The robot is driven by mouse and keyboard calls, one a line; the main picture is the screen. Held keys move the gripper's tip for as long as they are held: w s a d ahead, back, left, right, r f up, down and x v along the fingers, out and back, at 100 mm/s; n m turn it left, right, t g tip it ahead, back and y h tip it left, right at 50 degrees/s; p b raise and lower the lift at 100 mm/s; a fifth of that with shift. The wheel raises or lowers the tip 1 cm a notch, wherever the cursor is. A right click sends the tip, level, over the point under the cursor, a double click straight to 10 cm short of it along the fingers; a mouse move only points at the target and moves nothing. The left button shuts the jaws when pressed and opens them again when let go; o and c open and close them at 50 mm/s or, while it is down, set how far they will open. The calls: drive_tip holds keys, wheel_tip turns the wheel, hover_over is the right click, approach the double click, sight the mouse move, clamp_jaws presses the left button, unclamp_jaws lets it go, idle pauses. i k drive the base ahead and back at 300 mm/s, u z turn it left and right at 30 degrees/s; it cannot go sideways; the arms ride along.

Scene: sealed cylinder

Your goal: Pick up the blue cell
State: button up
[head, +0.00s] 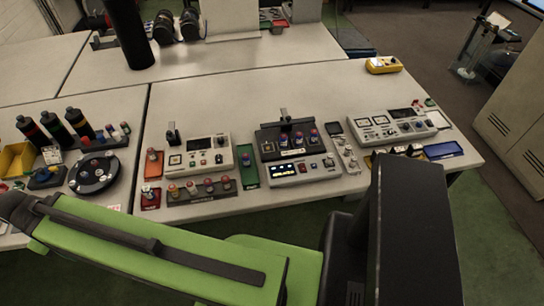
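Several small cells stand on the long pale table, too small to tell apart with certainty. A few with bluish bodies and reddish tops (298,138) stand in a row in front of the black rack of the middle device. Another small cell (246,160) sits on the green tray (249,179). I cannot tell for sure which one is the blue cell. A blue tray (442,150) lies at the right end of the table, with no cell clearly visible in it. My green and black arm crosses the foreground below the table edge. My gripper's fingers do not show.
Grey devices (207,157) and (391,126) flank the middle device (302,169). A round black carousel (95,174) and dark bottles (78,124) stand left. A yellow meter (383,65) lies at the back right.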

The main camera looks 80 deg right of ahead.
sight(246, 159)
drive_tip(key=z, duration=1.85)
drive_tip(key=k, duration=0.7)
drive_tip(key=z, duration=0.35)
drive_tip(key=i, duration=0.5)
drive_tip(key=z, duration=0.4)
